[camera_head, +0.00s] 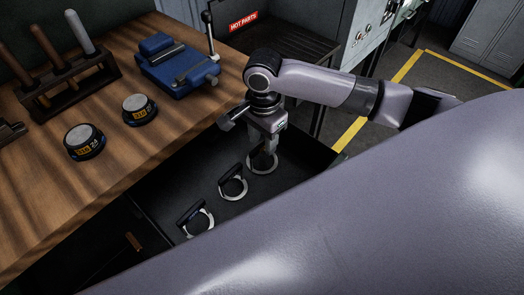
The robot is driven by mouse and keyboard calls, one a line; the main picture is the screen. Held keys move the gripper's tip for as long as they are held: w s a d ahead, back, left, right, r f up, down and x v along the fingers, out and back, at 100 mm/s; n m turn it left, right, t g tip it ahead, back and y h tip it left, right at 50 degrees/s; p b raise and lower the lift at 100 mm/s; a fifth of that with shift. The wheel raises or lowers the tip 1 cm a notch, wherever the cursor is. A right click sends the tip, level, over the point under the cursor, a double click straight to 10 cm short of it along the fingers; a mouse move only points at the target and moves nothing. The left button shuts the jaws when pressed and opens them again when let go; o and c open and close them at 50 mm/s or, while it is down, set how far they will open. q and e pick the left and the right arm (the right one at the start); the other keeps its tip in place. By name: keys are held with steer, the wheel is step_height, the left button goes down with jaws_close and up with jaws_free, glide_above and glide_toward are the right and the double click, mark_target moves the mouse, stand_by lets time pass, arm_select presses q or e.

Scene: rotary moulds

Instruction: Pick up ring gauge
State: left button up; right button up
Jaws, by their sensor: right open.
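Three ring-shaped metal gauges lie in a dark open drawer below the bench. The nearest gauge (204,228) and the middle gauge (238,194) each have a pale curved frame and a dark bar. The farthest ring gauge (263,171) lies directly under my right gripper (264,158), which points down at it with open jaws. The fingers cover part of this gauge, and I cannot tell whether they touch it. My left gripper is out of view.
The wooden bench (120,175) holds two round labelled discs (84,142), a blue vise-like fixture (178,68) and a rack (68,84) of handled tools. A dark table with a HOT PARTS sign (243,20) stands behind. My large arm link fills the lower right.

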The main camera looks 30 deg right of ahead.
mark_target(262, 144)
step_height(262, 144, down, 3)
steer(key=shift+w+f, duration=0.15)
jaws_close()
